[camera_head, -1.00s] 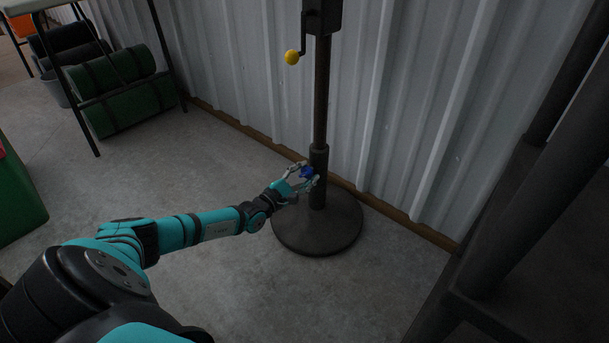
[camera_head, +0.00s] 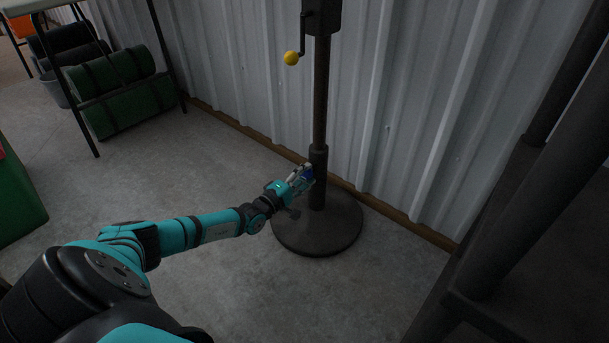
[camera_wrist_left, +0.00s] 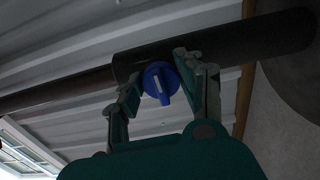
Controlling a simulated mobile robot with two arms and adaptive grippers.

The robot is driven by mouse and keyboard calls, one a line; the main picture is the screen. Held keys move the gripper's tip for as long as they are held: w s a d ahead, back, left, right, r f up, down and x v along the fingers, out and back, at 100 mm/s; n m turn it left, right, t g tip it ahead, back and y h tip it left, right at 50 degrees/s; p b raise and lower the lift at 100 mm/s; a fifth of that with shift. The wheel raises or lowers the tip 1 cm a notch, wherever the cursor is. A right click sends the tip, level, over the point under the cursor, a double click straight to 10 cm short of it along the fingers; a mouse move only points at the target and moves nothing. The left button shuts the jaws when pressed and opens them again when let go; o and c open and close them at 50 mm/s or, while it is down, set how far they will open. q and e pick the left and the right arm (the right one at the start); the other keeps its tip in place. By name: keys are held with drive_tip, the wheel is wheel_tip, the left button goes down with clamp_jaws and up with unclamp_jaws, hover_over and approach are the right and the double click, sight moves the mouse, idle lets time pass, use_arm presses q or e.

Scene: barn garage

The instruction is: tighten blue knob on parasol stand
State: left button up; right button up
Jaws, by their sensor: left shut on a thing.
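The parasol stand has a dark round base (camera_head: 335,235) and an upright dark pole (camera_head: 321,100) with a thicker sleeve (camera_head: 319,160) low down. The blue knob (camera_head: 308,174) sits on the side of the sleeve and is partly hidden by my fingers. My left gripper (camera_head: 304,175) reaches it from the left and is shut on it. My right gripper is out of view.
A yellow-ended crank (camera_head: 291,58) sticks out from the upper pole. A corrugated metal wall (camera_head: 420,120) stands close behind the stand. A dark frame (camera_head: 520,220) stands at the right. Green rolls (camera_head: 125,105) lie at the upper left. The floor left of the base is clear.

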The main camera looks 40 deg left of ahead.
use_arm(q)
drive_tip(key=shift+f+m, duration=0.1)
drive_tip(key=shift+m, duration=0.2)
drive_tip(key=o, duration=1.1)
drive_tip(key=shift+o, duration=0.2)
drive_tip(key=s, duration=1.2)
drive_tip(key=shift+a, duration=0.45)
